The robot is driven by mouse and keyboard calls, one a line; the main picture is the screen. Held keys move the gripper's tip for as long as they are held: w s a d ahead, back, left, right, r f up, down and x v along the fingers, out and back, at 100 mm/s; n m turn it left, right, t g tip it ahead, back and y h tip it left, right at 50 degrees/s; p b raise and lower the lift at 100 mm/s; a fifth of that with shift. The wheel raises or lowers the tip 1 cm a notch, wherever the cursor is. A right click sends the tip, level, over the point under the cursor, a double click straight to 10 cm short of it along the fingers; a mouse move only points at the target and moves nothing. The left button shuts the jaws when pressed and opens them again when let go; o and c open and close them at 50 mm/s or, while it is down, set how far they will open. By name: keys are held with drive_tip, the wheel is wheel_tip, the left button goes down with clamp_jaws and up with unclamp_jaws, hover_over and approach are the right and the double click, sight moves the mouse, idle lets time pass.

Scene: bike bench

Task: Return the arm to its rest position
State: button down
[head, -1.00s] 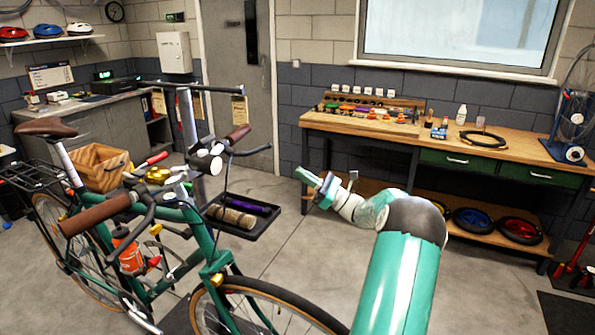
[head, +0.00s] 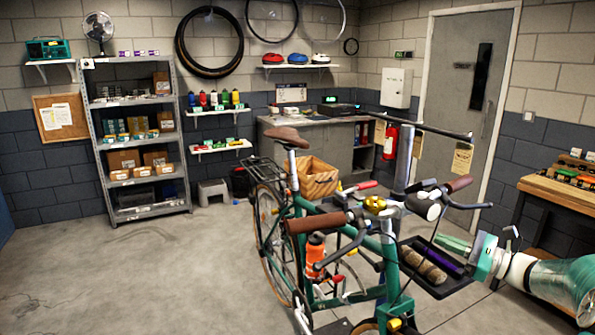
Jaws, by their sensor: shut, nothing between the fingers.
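My gripper (head: 457,243) is at the right side of the head view, at the end of my green and white arm, which comes in from the lower right edge. Its jaws are shut and empty. In the picture it overlaps the right end of the black tray (head: 436,284) on the bike stand; I cannot tell whether they touch. The green bike (head: 378,246) stands in the stand to the left of my gripper, its brown handlebar grip (head: 459,184) just above.
The wooden workbench (head: 545,190) is behind my arm at the right. The grey shelf rack (head: 139,212) stands at the back left. A step stool (head: 213,193) is by the back wall. The floor (head: 140,270) at the left is clear.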

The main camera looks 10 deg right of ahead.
drive_tip(key=s+a+f+n+g+h, duration=0.15)
drive_tip(key=s+a+n+g, duration=0.3)
drive_tip(key=a, duration=0.85)
drive_tip(key=s+a+n+g+h, duration=0.35)
drive_tip(key=a+n+g, duration=0.2)
drive_tip(key=a, duration=0.65)
drive_tip(key=s+a+n+t+h, duration=0.1)
drive_tip(key=s+a+n+h, duration=0.1)
drive_tip(key=s+n+h, duration=0.2)
drive_tip(key=s+a+f+n+h, duration=0.1)
drive_tip(key=s+a+n+h, duration=0.2)
drive_tip(key=s+n, duration=0.7)
drive_tip(key=s+h, duration=0.1)
drive_tip(key=s, duration=0.2)
drive_tip(key=shift+s+a+f+t, duration=0.2)
drive_tip(key=shift+s+f+t, duration=0.1)
drive_tip(key=shift+t, duration=0.1)
